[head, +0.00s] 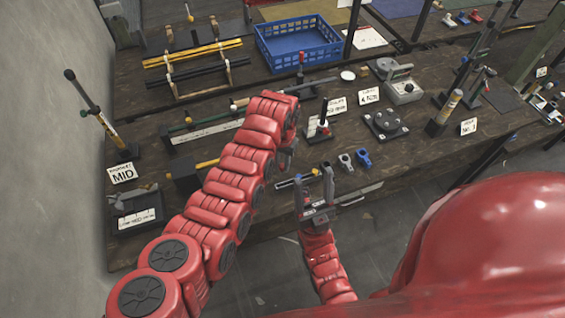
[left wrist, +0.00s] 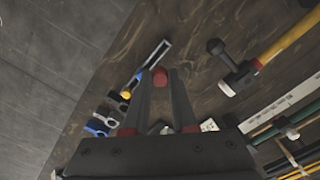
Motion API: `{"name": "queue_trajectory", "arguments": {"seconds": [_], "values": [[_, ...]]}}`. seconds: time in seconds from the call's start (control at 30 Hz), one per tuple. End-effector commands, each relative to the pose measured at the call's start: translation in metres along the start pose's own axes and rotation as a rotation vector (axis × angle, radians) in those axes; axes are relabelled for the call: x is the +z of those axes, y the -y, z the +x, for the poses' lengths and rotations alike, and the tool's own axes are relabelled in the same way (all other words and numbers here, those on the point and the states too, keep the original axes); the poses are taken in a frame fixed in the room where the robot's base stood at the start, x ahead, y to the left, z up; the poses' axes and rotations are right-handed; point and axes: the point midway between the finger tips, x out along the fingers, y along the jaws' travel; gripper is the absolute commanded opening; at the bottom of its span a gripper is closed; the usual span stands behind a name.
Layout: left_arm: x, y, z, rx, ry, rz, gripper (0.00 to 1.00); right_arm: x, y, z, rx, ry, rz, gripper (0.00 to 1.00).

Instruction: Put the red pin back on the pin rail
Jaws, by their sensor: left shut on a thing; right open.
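My left gripper (left wrist: 160,82) is shut on the red pin (left wrist: 160,76); its rounded red end shows between the fingertips in the left wrist view. The rest of the pin is hidden by the fingers. In the head view my left gripper (head: 286,152) is mostly hidden by its own arm, above the front of the bench. My right gripper (head: 315,188) is open and empty at the bench's front edge, fingers pointing up. A long low rail with a pale strip (head: 205,131) lies left of my left arm; I cannot tell whether it is the pin rail.
A blue crate (head: 268,53) stands at the back. White and blue clevis parts (head: 362,158) lie near the front edge. A lever tool stands left (head: 95,108).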

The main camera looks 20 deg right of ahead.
Motion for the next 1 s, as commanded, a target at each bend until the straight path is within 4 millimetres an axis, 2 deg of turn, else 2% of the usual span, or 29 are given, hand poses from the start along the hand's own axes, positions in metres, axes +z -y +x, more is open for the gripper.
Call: {"name": "queue_trajectory", "arguments": {"seconds": [0.53,1.0], "values": [[-0.001,-0.001,0.052,0.000,0.000,0.001,0.00,0.007,0.002,-0.041,0.000,0.000,0.000,0.60],[-0.001,0.000,0.058,0.000,0.000,0.000,0.00,0.007,0.002,-0.044,0.000,0.000,0.000,0.60]]}}
